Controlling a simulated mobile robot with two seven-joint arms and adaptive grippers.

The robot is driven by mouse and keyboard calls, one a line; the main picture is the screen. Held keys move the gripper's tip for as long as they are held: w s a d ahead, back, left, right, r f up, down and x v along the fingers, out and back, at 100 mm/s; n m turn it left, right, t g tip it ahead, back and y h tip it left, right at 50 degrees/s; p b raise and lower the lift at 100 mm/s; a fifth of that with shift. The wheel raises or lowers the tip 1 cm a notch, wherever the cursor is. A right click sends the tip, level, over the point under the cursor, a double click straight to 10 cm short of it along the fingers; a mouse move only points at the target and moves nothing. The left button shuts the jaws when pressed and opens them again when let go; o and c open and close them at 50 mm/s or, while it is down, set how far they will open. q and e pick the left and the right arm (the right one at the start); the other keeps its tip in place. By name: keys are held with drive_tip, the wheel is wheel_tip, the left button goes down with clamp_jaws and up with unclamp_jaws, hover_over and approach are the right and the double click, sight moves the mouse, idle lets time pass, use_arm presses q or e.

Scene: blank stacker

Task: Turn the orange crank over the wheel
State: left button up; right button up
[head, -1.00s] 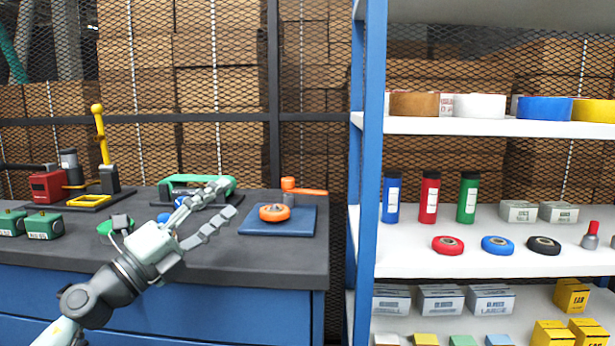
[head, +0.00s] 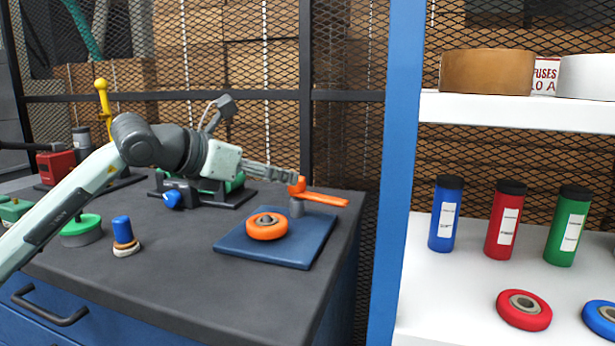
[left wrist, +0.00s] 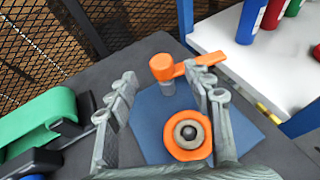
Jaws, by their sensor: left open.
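The orange crank (head: 321,198) sits on a short grey post at the back right of a blue base plate (head: 306,250). Its arm points right, away from the wheel. The orange wheel (head: 267,226) lies flat on the plate, in front and to the left of the post. My left gripper (head: 290,180) reaches in from the left, with its fingertips close to the crank's hub. In the left wrist view the open fingers (left wrist: 168,85) stand on either side of the crank hub (left wrist: 162,66) and wheel (left wrist: 188,134); contact with the crank cannot be told. My right gripper is out of view.
A green-handled device (head: 232,186) stands behind my left arm. A blue-topped stamp (head: 124,232) and a green round piece (head: 82,230) are on the bench. The shelf's blue upright (head: 390,190) is close to the right of the bench.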

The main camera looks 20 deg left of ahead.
use_arm(q)
drive_tip(key=p+x, duration=0.1)
drive_tip(key=x, duration=0.4)
drive_tip(key=shift+w+d, duration=0.1)
drive_tip(key=shift+d, duration=0.05)
drive_tip(key=shift+x, duration=0.75)
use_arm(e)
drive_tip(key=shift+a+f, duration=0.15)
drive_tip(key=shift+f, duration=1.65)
use_arm(q)
clamp_jaws()
